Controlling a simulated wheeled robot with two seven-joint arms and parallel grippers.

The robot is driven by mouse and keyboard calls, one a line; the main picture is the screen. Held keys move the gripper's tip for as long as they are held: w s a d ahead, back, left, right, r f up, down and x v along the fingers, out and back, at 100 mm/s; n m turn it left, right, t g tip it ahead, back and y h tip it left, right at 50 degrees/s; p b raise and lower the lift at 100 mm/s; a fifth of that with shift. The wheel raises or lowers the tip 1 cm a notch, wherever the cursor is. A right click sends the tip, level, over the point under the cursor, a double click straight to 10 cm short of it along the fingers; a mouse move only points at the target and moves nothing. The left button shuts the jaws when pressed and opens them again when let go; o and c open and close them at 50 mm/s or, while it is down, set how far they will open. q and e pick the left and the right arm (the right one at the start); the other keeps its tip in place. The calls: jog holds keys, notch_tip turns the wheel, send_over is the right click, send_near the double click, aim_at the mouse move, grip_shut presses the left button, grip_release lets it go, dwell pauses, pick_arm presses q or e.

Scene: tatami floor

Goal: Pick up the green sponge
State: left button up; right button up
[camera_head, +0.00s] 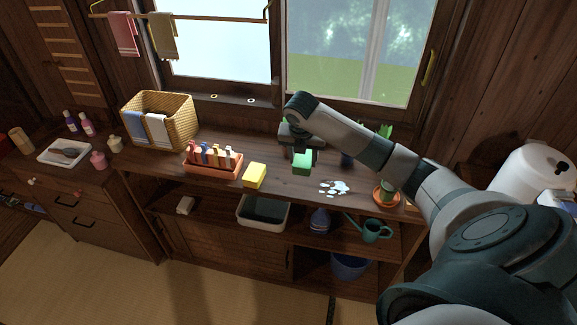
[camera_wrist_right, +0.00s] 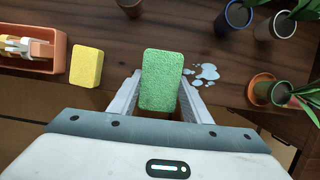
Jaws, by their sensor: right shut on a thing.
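The green sponge (camera_head: 302,162) is a small block between the fingers of my right gripper (camera_head: 301,153), in front of the window in the head view. In the right wrist view the sponge (camera_wrist_right: 161,80) stands upright between the two fingers of my right gripper (camera_wrist_right: 160,95), which is shut on it. It appears held over the wooden counter (camera_head: 280,188); the gap beneath it is hard to judge. My left gripper is not in view.
A yellow sponge (camera_head: 254,176) and an orange holder (camera_head: 213,168) stand left of my gripper. A white spill (camera_head: 334,187) and a potted plant (camera_head: 386,196) are to its right. A wicker basket (camera_head: 160,118) stands farther left.

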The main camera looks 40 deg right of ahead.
jog(key=shift+s+d+r+b, duration=0.3)
jog(key=shift+s+d+r, duration=0.5)
jog(key=shift+s, duration=0.2)
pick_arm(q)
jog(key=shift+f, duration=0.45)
